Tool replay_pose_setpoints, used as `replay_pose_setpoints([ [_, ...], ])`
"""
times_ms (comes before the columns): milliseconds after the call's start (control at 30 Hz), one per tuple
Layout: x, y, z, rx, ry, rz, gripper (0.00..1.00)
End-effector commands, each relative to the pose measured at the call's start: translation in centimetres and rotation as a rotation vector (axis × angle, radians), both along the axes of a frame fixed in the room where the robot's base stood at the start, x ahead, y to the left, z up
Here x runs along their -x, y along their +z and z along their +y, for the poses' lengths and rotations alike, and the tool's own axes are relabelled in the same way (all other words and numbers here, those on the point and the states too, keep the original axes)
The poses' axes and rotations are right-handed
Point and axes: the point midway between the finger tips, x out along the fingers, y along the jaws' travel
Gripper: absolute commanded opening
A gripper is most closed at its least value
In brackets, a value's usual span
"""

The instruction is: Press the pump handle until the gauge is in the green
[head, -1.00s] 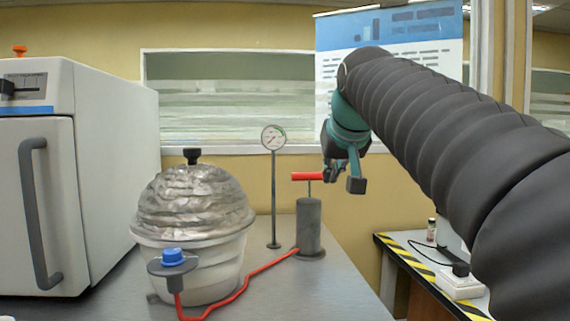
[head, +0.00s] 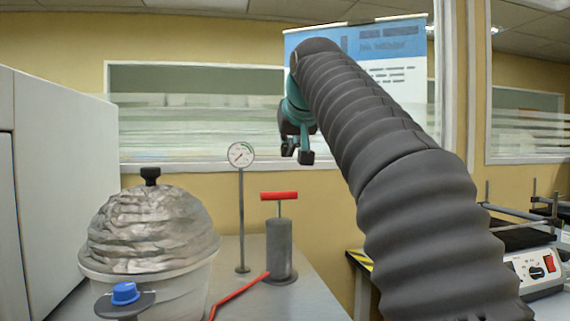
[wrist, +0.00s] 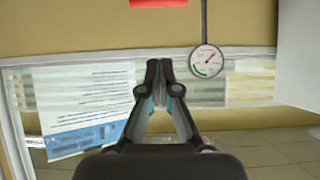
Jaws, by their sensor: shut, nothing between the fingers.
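The pump is a dark grey cylinder (head: 279,250) standing on the bench, with a red T-handle (head: 279,196) on a thin rod above its top. The handle also shows at the top edge of the wrist view (wrist: 158,3). The round gauge (head: 241,154) stands on a thin post left of the pump. It also shows in the wrist view (wrist: 206,61), upside down, its needle seemingly pointing away from the green arc. My gripper (head: 297,157) is above and slightly right of the handle, not touching it. In the wrist view its fingertips (wrist: 158,64) are together and empty.
A foil-domed white vessel (head: 150,240) with a blue knob (head: 125,293) stands left of the pump. A red hose (head: 238,293) runs from the pump's base. A large white cabinet (head: 60,180) is at left. A hotplate-like device (head: 535,270) is at far right.

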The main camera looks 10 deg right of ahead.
Motion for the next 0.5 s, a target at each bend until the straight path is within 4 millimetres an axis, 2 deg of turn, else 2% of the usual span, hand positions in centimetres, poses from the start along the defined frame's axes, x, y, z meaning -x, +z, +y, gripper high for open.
replay_pose_setpoints([
  [500,-7.7,-5.3,-0.2,0.000,-0.004,0.004,0.00],
])
